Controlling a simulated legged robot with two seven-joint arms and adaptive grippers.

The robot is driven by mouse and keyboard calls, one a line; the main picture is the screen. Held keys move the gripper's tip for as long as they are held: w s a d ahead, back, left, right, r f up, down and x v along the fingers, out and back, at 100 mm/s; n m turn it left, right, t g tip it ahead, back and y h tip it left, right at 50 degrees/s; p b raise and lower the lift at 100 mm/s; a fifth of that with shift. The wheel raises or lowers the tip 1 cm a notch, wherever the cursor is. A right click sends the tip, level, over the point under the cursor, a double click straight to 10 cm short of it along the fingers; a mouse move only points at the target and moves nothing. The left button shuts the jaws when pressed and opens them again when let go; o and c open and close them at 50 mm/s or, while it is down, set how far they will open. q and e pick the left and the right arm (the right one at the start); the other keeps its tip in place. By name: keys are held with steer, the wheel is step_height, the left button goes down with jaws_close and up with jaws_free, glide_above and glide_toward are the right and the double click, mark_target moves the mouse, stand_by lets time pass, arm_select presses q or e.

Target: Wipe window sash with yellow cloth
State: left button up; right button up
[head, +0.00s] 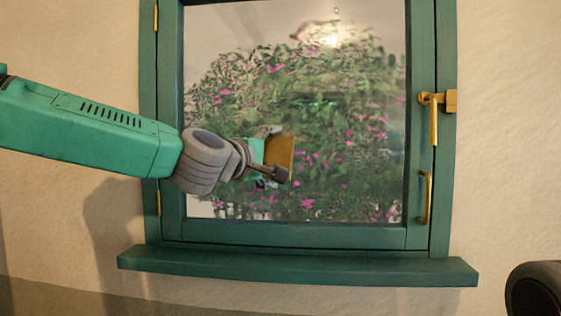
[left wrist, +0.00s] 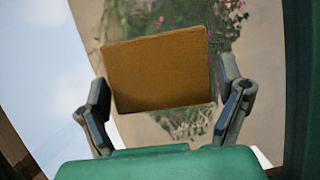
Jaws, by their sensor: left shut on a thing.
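The window sash (head: 310,234) is a green frame around a pane, and it is shut in its outer frame. A flowering bush with pink blooms shows in the glass (head: 310,110). My left gripper (head: 278,158) is in front of the lower middle of the pane. It is shut on the yellow cloth (head: 284,150), a flat square that looks brownish yellow. In the left wrist view the cloth (left wrist: 160,68) sits between the two fingers of the left gripper (left wrist: 165,95). I cannot tell whether the cloth touches the glass. My right gripper is not in view.
A brass latch handle (head: 433,118) and a brass pull (head: 425,198) are on the right side of the window. A green sill (head: 300,268) juts out below and is bare. A dark rounded part (head: 535,290) shows at the lower right corner.

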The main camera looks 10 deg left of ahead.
mark_target(268, 142)
arm_select(q)
steer(key=a, duration=0.5)
steer(key=shift+d+r+p, duration=0.55)
steer(key=shift+d+r, duration=0.25)
steer(key=shift+d, duration=0.3)
steer(key=shift+d+r+p, duration=0.5)
steer(key=shift+d+r, duration=0.3)
steer(key=shift+d, duration=0.3)
steer(key=shift+d+p, duration=0.4)
steer(key=shift+d, duration=2.25)
steer(key=shift+d+p, duration=0.4)
steer(key=shift+d, duration=2.55)
